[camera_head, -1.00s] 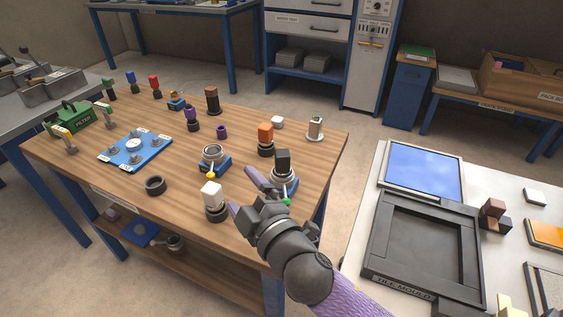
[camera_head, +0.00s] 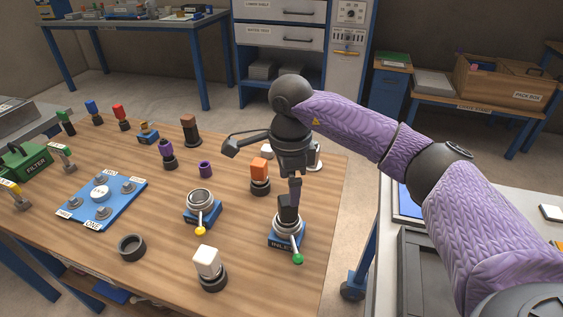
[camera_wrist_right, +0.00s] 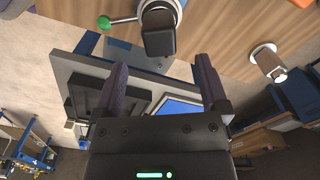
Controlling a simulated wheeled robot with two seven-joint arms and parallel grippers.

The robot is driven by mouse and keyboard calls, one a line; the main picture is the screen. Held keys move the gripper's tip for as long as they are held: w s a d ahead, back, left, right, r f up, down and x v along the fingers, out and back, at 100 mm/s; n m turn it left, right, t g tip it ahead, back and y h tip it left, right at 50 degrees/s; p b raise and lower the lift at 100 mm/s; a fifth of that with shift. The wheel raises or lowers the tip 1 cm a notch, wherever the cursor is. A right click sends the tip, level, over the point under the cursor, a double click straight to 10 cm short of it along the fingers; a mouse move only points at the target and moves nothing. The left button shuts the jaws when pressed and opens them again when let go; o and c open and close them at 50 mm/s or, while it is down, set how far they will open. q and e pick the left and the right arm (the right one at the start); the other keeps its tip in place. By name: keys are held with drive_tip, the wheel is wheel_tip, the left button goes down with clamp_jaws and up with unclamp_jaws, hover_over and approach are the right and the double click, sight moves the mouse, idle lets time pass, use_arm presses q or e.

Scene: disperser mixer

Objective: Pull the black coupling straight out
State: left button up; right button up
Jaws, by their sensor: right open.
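The black coupling (camera_head: 288,208) stands upright in a silver ring on a small blue base (camera_head: 287,243), near the right side of the wooden table. A lever with a green ball (camera_head: 298,259) sticks out of the base toward the front. In the right wrist view the black coupling (camera_wrist_right: 159,38) lies just beyond the open fingertips, roughly between their lines. My right gripper (camera_head: 295,188) hangs from above, beside the coupling's top in the head view; one finger hides the other. It also shows in the wrist view (camera_wrist_right: 162,62), with nothing between its fingers. My left gripper is not in view.
An orange-topped piece (camera_head: 260,175) stands behind and left of the coupling. A white-topped piece (camera_head: 208,265) stands at front left. A blue base with a yellow-ball lever (camera_head: 202,208) is further left. The table between them is bare.

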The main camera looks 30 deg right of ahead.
sight(288, 214)
wheel_tip(288, 214, down, 5)
drive_tip(key=shift+f+b, duration=0.2)
drive_tip(key=shift+b, duration=0.4)
drive_tip(key=shift+f, duration=0.3)
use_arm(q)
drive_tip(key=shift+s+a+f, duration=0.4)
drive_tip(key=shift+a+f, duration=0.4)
use_arm(e)
drive_tip(key=c, duration=0.9)
clamp_jaws()
drive_tip(key=shift+o, duration=1.4)
unclamp_jaws()
clamp_jaws()
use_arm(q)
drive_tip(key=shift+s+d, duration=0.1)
